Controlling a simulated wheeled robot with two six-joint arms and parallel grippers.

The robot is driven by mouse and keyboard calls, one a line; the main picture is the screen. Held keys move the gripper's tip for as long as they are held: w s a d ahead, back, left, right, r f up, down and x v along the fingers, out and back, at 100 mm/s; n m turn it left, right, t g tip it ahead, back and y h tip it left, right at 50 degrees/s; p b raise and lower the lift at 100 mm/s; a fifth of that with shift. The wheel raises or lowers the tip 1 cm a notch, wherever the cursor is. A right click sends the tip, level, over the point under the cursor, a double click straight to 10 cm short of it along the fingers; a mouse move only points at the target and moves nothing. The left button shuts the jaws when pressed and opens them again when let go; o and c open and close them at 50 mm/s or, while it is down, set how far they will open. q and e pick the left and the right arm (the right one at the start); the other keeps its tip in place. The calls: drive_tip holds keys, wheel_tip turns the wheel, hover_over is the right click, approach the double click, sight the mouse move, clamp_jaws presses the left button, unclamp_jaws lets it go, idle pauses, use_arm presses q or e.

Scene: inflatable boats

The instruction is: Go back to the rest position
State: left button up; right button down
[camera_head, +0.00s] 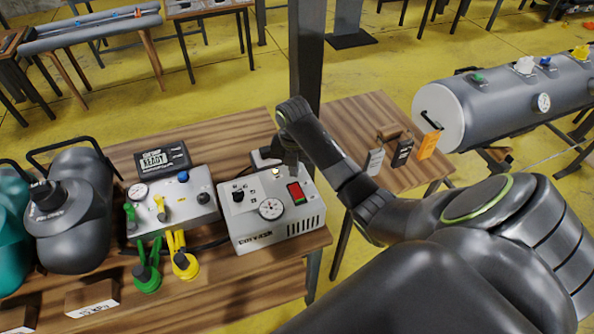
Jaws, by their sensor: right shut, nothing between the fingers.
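My right arm reaches in from the lower right across the view. Its gripper (278,165) is shut with nothing in it, over the back part of a white control box (262,228) on the wooden table. My left gripper is not in view.
A post (308,50) stands behind.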

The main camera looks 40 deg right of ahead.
drive_tip(key=shift+r+p, duration=0.7)
drive_tip(key=shift+r, duration=0.2)
